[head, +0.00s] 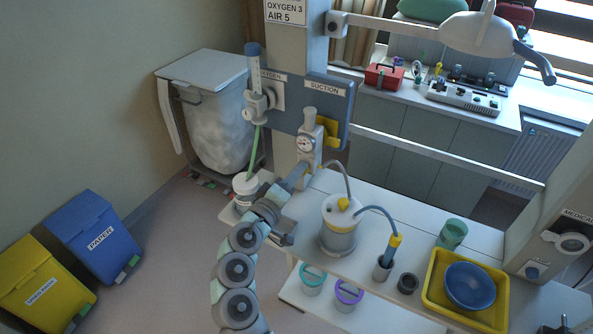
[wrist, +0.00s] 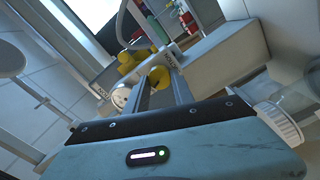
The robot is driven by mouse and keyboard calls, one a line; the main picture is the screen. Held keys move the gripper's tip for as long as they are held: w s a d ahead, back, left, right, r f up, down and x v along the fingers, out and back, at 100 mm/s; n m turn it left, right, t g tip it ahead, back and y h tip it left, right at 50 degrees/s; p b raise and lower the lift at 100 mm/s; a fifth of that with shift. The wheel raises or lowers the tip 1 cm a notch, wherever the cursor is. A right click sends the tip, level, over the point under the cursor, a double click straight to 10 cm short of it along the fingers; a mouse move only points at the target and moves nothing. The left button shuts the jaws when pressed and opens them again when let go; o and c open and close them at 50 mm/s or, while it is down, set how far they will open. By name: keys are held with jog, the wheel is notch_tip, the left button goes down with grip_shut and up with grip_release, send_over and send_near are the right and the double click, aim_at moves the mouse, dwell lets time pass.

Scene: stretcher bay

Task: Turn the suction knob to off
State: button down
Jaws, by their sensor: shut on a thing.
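The suction unit (head: 305,140), with a round gauge, hangs on the post below the SUCTION sign (head: 325,88). Its white gauge (wrist: 121,96) shows left of my fingers in the wrist view. The round yellow suction knob (wrist: 158,77) is between my fingertips there. My gripper (wrist: 160,88) is shut on this knob, with a finger on each side. In the head view my gripper (head: 300,173) reaches up to the bottom of the suction unit and hides the knob. I cannot read the knob's setting.
An oxygen flowmeter (head: 256,85) hangs left of the post. A white rail (head: 440,155) runs right.

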jog(key=shift+n+p, duration=1.9)
jog(key=shift+n, duration=1.9)
jog(key=c, duration=1.1)
grip_release()
jog(key=shift+o, duration=0.2)
jog(key=shift+f, duration=0.1)
jog(key=b+v, duration=0.2)
jog(key=v, duration=0.9)
jog(key=shift+w, duration=0.15)
